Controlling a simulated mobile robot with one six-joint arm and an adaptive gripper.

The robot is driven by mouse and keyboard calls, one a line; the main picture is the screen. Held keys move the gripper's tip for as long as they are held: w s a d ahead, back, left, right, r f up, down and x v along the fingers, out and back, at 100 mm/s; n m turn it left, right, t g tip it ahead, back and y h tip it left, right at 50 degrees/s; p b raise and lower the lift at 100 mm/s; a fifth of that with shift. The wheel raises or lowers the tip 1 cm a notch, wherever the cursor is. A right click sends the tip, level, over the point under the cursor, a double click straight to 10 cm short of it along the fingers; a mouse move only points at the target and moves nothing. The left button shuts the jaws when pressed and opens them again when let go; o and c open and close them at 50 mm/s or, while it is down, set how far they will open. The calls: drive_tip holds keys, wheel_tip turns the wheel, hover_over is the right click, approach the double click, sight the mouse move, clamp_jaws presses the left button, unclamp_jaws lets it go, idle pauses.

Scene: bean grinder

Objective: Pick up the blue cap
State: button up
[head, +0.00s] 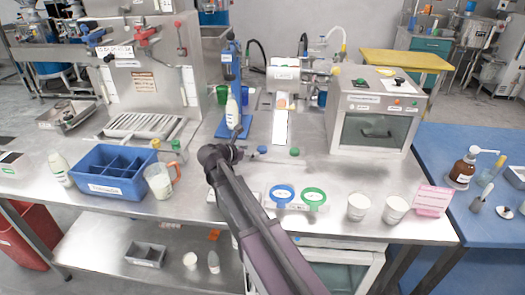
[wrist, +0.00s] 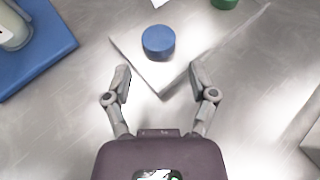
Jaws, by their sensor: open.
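I cannot tell my gripper's height above the table.
A green cap (head: 295,152) lies right of the blue cap. A white bottle (head: 232,111) stands on a blue base (wrist: 38,40) to the left. Blue and green rings (head: 313,196) and white cups (head: 395,209) are nearer the front.

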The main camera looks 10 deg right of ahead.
sight(261, 149)
drive_tip(key=shift+b+x, duration=0.9)
drive_tip(key=shift+x, duration=1.7)
drive_tip(key=shift+r, duration=0.15)
drive_tip(key=shift+c, duration=0.2)
drive_tip(key=c, duration=0.4)
